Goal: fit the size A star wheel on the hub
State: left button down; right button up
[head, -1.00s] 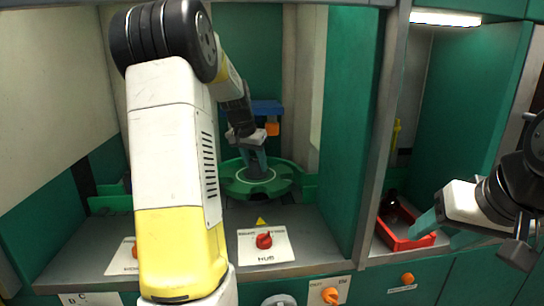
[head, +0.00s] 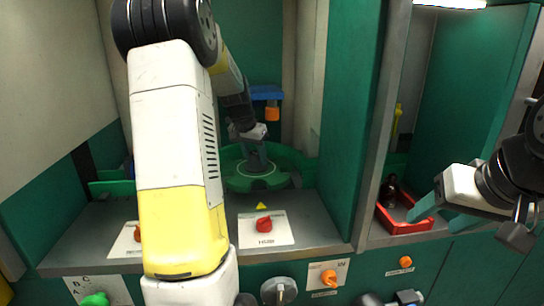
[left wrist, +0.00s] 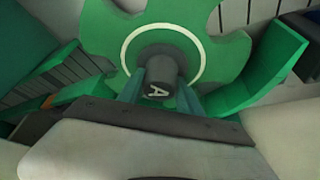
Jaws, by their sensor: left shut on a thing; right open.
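The green star wheel (head: 257,187) has a pale ring and a dark central knob marked A, seen in the left wrist view (left wrist: 228,55). My left gripper (head: 257,166) is shut on this knob from above, with one finger on each side in the left wrist view (left wrist: 161,92). The wheel looks level, inside the curved green guide (head: 298,163), behind the panel labelled HUB (head: 265,240). The hub itself is hidden under the wheel, so I cannot tell whether they touch. My right gripper (head: 432,214) is open and empty at the right, by the red tray.
The red tray (head: 408,228) holds a dark bottle (head: 391,187). A green partition (head: 345,130) stands between it and the wheel. A blue part with an orange piece (head: 272,114) is behind the wheel.

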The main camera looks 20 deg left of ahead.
pick_arm(q)
jog(key=shift+s+f, duration=0.1)
jog(key=shift+f, duration=0.15)
dwell(0.8)
jog(key=c, duration=0.7)
grip_release()
jog(key=shift+f, duration=0.1)
